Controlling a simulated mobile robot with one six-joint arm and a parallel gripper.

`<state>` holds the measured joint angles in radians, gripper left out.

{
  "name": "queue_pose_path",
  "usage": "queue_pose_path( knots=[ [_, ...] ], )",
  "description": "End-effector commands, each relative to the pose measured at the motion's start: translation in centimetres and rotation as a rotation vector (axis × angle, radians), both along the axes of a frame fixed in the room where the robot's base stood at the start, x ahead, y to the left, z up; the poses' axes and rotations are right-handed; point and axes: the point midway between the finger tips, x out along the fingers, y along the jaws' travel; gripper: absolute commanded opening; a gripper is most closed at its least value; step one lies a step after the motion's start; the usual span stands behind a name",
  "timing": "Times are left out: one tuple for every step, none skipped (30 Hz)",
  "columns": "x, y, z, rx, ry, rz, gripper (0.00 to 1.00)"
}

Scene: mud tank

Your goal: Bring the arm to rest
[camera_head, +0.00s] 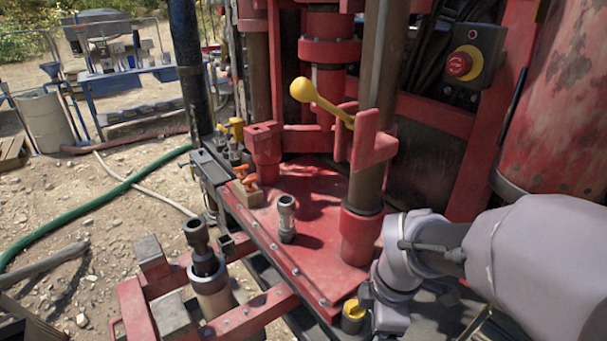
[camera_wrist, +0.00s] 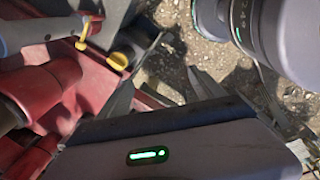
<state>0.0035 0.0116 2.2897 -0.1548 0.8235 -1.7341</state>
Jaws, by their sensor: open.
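My arm comes in from the right in the head view and bends down at the wrist, beside the front right corner of the red deck plate (camera_head: 310,215). My gripper's fingers are cut off or hidden there. In the wrist view my gripper (camera_wrist: 162,85) shows two grey fingers spread apart, with gravel ground and shadow between them and nothing held. A yellow-topped black knob (camera_head: 352,312) sits at the deck corner close to my wrist. It also shows in the wrist view (camera_wrist: 118,60), just left of the fingers.
A yellow ball-ended lever (camera_head: 304,90) stands over the deck. A grey fitting (camera_head: 287,215) stands upright on the plate. A red emergency stop button (camera_head: 460,64) is at upper right, beside a large red cylinder (camera_head: 565,110). A green hose (camera_head: 95,205) lies on open gravel at left.

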Motion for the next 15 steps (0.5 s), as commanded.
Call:
queue_pose_path(
  knots=[
    [-0.5,0.2,1.2,0.021,-0.024,-0.102,0.78],
    [-0.9,0.3,1.9,0.038,-0.037,-0.18,0.78],
    [-1.4,0.4,2.9,0.065,-0.054,-0.288,0.78],
    [-1.9,0.6,3.6,0.087,-0.066,-0.373,0.78],
    [-2.4,0.7,4.3,0.113,-0.078,-0.464,0.78],
    [-3.1,0.9,5.3,0.154,-0.094,-0.594,0.78],
    [-3.7,1.1,6.1,0.19,-0.106,-0.698,0.78],
    [-4.4,1.3,6.8,0.228,-0.115,-0.808,0.78],
    [-5.4,1.6,7.8,0.288,-0.126,-0.962,0.78],
    [-6.1,1.8,8.5,0.339,-0.131,-1.081,0.78],
    [-6.9,2.0,9.1,0.391,-0.131,-1.197,0.78],
    [-7.9,2.3,9.8,0.46,-0.128,-1.344,0.78],
    [-8.6,2.5,10.2,0.508,-0.12,-1.442,0.78],
    [-9.1,2.6,10.6,0.552,-0.111,-1.525,0.78],
    [-9.7,2.8,10.8,0.597,-0.1,-1.613,0.78]
  ],
)
